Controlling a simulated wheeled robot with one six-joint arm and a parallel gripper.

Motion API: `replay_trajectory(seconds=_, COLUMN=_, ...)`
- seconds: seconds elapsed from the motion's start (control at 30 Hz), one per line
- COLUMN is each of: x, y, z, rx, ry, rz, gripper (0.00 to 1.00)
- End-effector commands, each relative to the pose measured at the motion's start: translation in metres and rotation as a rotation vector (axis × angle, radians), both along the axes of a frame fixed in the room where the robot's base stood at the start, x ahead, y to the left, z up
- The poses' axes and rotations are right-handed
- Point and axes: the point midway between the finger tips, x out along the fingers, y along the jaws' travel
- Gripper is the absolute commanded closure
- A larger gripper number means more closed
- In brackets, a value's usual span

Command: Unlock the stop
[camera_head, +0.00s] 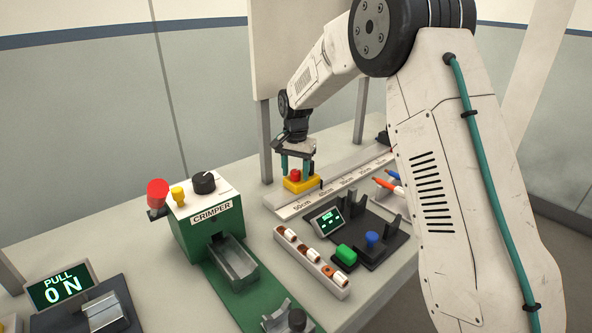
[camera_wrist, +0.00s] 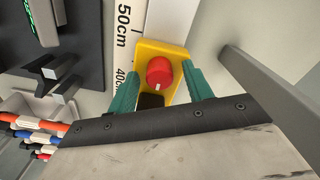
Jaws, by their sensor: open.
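The stop is a yellow block (camera_head: 301,184) with a round red knob (camera_head: 296,174) on top, sitting on the pale measuring rail. In the wrist view the yellow block (camera_wrist: 149,48) lies beside the 50cm and 40cm marks, and the red knob (camera_wrist: 159,71) shows a small white mark on its lower edge. My gripper (camera_head: 297,166) is open and points down over the stop. In the wrist view its teal fingers stand on either side of the knob, with a gap visible around it. I cannot tell whether the fingertips touch the block.
A green crimper (camera_head: 205,228) with a red button stands left of the rail. In front are a black fixture (camera_head: 378,243) with a small screen, a white strip (camera_head: 311,262) of connectors, and coloured wires (camera_head: 387,184). A grey post (camera_wrist: 270,88) stands near my gripper.

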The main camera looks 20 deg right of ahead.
Motion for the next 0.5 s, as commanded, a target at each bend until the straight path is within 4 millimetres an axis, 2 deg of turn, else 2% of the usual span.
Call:
replay_trajectory(seconds=0.17, x=0.0000, y=0.0003, z=-0.0002, rx=0.000, ry=0.000, rz=0.001, gripper=0.49)
replay_trajectory(seconds=0.2, x=0.0000, y=0.0003, z=-0.0002, rx=0.000, ry=0.000, rz=0.001, gripper=0.52)
replay_trajectory(seconds=0.3, x=0.0000, y=0.0004, z=-0.0001, rx=0.000, ry=0.000, rz=0.001, gripper=0.80)
replay_trajectory(seconds=0.37, x=0.0000, y=0.0004, z=0.0000, rx=0.000, ry=0.000, rz=0.001, gripper=0.94)
replay_trajectory(seconds=0.5, x=0.0001, y=0.0006, z=0.0001, rx=0.000, ry=0.000, rz=0.002, gripper=0.94)
